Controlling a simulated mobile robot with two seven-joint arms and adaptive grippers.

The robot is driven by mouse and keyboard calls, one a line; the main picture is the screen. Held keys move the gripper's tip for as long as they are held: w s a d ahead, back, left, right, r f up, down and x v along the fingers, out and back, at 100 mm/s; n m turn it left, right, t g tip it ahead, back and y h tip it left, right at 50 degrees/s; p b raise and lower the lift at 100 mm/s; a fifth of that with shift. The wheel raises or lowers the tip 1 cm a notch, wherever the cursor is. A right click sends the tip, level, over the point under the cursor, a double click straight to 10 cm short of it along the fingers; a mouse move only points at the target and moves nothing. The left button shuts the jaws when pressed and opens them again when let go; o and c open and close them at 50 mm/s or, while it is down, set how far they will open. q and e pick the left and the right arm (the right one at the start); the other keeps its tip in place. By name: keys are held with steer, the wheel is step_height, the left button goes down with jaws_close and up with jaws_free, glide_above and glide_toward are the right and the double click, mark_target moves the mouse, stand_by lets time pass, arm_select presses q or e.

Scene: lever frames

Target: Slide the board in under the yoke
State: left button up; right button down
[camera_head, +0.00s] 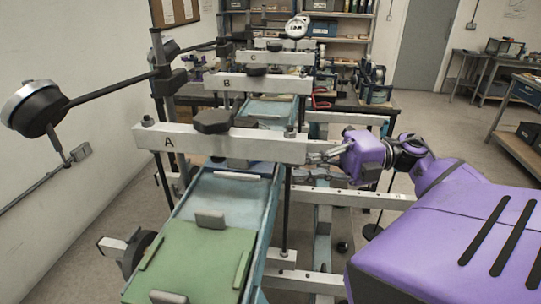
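The green board (190,263) lies flat in a light-blue tray (266,226) at the lower left, on the near side of yoke A. A small grey upright block (209,219) stands at the board's far edge. Yoke A (225,143) is a pale crossbeam marked "A", spanning above the tray on dark posts, with a dark knob on top. Bare tray floor shows between the board and the yoke. My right gripper (317,165) is beside the yoke's right end, its fingers seemingly apart with nothing visible between them. Contact with the yoke is unclear. My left gripper is not in view.
A lever arm with a round weight (35,108) reaches left from the frame. Yokes B (255,84) and C (250,58) stand behind in line. Pale frame rails (352,198) run to the right. Shelves and side tables stand at the back and right.

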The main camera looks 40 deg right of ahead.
mark_target(265, 170)
steer(key=p+x, duration=0.1)
steer(key=x, duration=0.7)
steer(key=shift+a+r, duration=0.15)
steer(key=shift+r, duration=0.05)
steer(key=shift+a, duration=0.15)
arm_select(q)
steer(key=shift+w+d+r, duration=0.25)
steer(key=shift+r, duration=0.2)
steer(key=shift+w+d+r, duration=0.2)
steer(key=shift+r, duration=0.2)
arm_select(e)
steer(key=shift+w+a+f, duration=0.1)
steer(key=shift+a, duration=0.05)
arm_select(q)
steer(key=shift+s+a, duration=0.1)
